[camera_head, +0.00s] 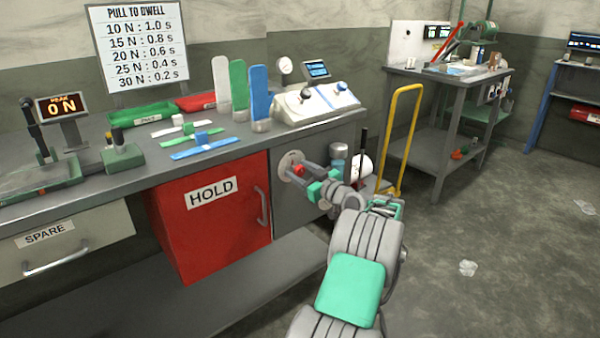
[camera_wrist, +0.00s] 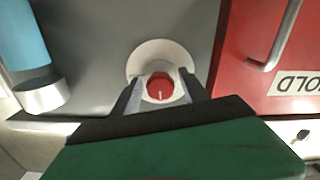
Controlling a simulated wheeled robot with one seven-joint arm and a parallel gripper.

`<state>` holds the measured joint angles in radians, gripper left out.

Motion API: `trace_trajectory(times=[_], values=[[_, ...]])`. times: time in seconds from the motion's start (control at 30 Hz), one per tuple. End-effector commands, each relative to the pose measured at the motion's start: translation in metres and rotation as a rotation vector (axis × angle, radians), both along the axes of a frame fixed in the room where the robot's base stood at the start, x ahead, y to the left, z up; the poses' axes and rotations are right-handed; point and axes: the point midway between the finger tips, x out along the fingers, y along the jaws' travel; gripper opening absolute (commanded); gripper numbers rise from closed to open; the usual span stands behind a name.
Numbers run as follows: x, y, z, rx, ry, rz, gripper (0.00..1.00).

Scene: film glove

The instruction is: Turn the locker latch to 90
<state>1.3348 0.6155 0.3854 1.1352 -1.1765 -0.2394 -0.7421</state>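The locker latch is a small red knob (camera_head: 299,170) on a round pale plate (camera_head: 288,160), fixed to the grey panel right of the red HOLD door. In the wrist view the knob (camera_wrist: 160,87) shows a short white mark pointing down the picture, and the pale plate (camera_wrist: 150,54) lies behind it. My gripper (camera_head: 302,174) reaches the latch from the front. In the wrist view its two fingers (camera_wrist: 161,84) stand on either side of the knob, with a narrow gap showing at each side. It appears open around the knob; contact is not visible.
The red locker door (camera_head: 207,215) with its bar handle (camera_head: 262,206) is shut beside the latch. The grey bench top (camera_head: 240,150) overhangs above. A blue-topped cylinder (camera_wrist: 25,50) is close at the wrist view's left. A yellow hand-truck frame (camera_head: 400,140) stands to the right.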

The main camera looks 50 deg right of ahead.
Motion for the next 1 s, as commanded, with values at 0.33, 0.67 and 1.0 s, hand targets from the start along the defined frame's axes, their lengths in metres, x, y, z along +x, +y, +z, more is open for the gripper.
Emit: trace_trajectory(times=[0.33, 0.67, 1.0], values=[[-0.0003, 0.0001, -0.0001, 0.000, 0.000, 0.000, 0.23], [-0.0003, 0.0000, -0.0002, 0.000, 0.000, 0.000, 0.00], [-0.0003, 0.0000, 0.0002, 0.033, -0.007, 0.000, 0.00]])
